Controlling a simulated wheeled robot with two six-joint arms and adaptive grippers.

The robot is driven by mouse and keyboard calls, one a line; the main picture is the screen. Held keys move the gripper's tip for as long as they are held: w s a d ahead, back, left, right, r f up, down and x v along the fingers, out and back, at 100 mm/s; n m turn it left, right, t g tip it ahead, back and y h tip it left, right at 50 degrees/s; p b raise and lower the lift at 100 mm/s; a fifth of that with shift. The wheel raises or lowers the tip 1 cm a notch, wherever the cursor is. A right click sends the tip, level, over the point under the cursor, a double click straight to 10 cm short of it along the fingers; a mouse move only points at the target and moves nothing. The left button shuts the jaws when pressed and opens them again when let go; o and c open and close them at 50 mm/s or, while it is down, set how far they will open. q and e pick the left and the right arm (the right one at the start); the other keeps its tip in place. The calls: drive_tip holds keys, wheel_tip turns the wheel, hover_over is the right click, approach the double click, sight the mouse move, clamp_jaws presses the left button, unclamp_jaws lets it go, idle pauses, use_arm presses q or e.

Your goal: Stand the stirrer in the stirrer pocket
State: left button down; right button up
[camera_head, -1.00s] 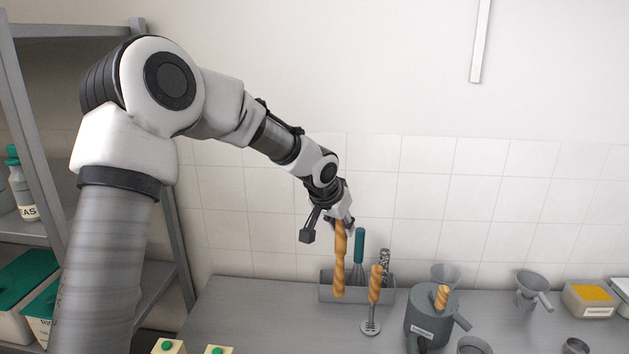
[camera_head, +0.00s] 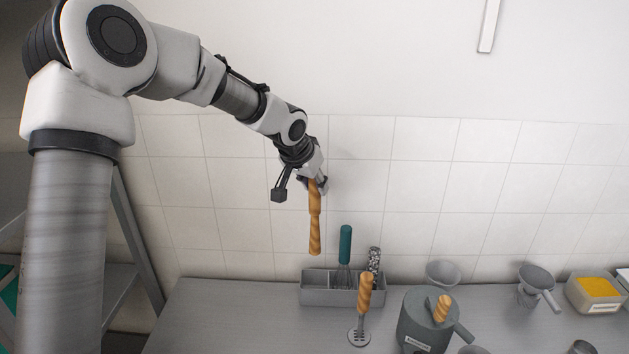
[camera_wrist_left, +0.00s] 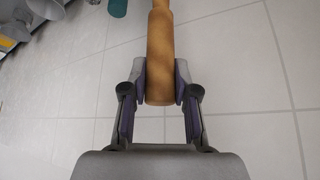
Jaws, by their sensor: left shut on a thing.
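My left gripper (camera_head: 314,184) is shut on the top of a wooden stirrer (camera_head: 315,222), which hangs nearly upright. The wrist view shows its two pads (camera_wrist_left: 161,84) on either side of the wooden handle (camera_wrist_left: 160,50). In the head view the stirrer's lower end shows just above the left part of a grey divided holder (camera_head: 320,298), apart from it. That left compartment looks empty. A green-handled whisk (camera_head: 345,245) and a speckled-handled tool (camera_head: 375,260) stand in the holder's other compartments. My right gripper is not in view.
A grey lidded pot (camera_head: 420,325), a funnel (camera_head: 535,280) and a box of yellow contents (camera_head: 597,290) are to the right. The counter (camera_head: 230,315) left of the holder is clear. A tiled wall is behind.

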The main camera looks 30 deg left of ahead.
sight(311, 205)
use_arm(q)
drive_tip(key=shift+s+d+r, duration=0.1)
drive_tip(key=shift+s+d, duration=0.1)
drive_tip(key=f+b, duration=0.2)
drive_tip(key=w+a+f+b, duration=0.1)
drive_tip(key=shift+w+f, duration=0.1)
drive_tip(key=shift+f, duration=0.25)
drive_tip(key=f+b, duration=0.3)
drive_tip(key=shift+s+d+f, duration=0.15)
drive_tip(key=shift+s+d, duration=0.15)
drive_tip(key=shift+w+a+f+b, duration=0.15)
drive_tip(key=shift+w+f+b, duration=0.05)
drive_tip(key=shift+f+b, duration=0.2)
drive_tip(key=shift+s+r, duration=0.2)
drive_tip(key=shift+f, duration=0.2)
